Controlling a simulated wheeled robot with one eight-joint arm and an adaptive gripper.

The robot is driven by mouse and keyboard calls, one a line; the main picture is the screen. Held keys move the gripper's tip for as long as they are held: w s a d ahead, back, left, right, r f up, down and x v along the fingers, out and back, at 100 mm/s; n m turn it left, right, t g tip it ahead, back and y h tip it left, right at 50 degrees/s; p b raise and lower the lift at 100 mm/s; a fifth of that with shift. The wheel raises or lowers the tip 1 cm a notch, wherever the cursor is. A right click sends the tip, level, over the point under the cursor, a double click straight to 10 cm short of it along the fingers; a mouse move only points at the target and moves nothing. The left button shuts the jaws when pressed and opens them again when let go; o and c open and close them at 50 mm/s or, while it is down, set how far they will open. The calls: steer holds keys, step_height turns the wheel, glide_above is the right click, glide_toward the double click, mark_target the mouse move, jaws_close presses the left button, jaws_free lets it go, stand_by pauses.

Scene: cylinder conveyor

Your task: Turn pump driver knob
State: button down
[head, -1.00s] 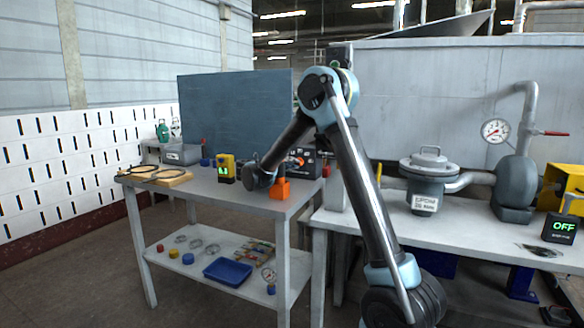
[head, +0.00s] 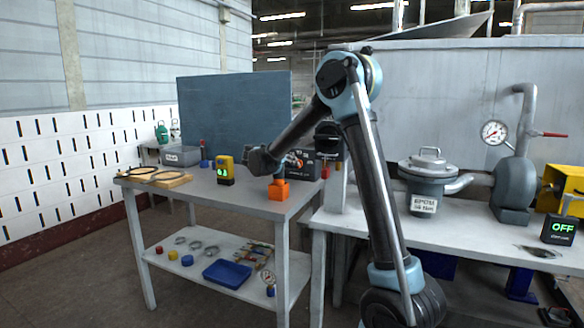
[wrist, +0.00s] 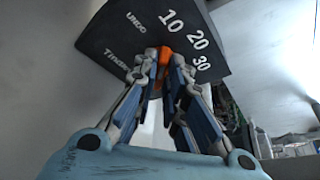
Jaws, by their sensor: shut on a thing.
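A black box (wrist: 130,35) with white marks 10, 20 and 30 and partly readable lettering fills the top of the wrist view. An orange knob (wrist: 165,54) sits on its face. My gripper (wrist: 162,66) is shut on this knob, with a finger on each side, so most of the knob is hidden. In the head view the black box (head: 302,160) stands at the right end of the left table, and my wrist is at its left side. A yellow unit (head: 562,188) and a small display reading OFF (head: 560,230) stand at the far right.
An orange block (head: 278,190) stands just below my wrist on the left table (head: 215,192). A yellow device with a green display (head: 225,170) is left of it. The right table (head: 470,238) holds a labelled lidded pot (head: 425,180) and a gauge (head: 493,132).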

steer(key=shift+d+m+y, duration=0.1)
steer(key=shift+m+y, duration=0.2)
steer(key=shift+m, duration=0.2)
stand_by(0.3)
steer(key=c, duration=1.6)
jaws_free()
steer(key=shift+c, duration=0.2)
steer(key=shift+r, duration=0.15)
step_height(320, 180, up, 10)
steer(key=shift+f, duration=0.2)
